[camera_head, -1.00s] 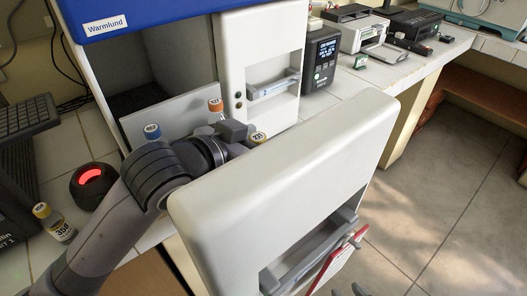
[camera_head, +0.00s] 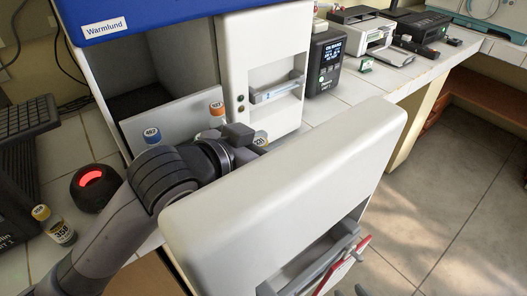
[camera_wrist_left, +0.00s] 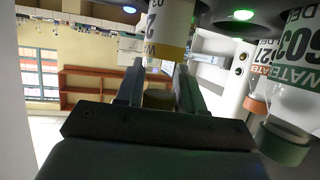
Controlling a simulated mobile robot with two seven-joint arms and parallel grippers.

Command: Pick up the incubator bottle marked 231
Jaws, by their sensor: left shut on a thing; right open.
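The yellow-capped bottle marked 231 (camera_head: 261,138) shows only in part in the head view, behind my left wrist and the open door. In the left wrist view a bottle with a yellow band and a partly readable label (camera_wrist_left: 170,28) stands between the fingers. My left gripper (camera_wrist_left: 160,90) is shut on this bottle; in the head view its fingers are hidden. My right gripper (camera_head: 348,291) barely shows at the bottom edge of the head view, open and apart from the bottles.
The white incubator door (camera_head: 290,170) stands open in front of my left arm. A blue-capped bottle (camera_head: 152,134) and an orange-capped bottle (camera_head: 217,108) stand nearby. A green-capped bottle (camera_wrist_left: 287,145) is close in the wrist view. Bottle 358 (camera_head: 60,230) stands on the left counter.

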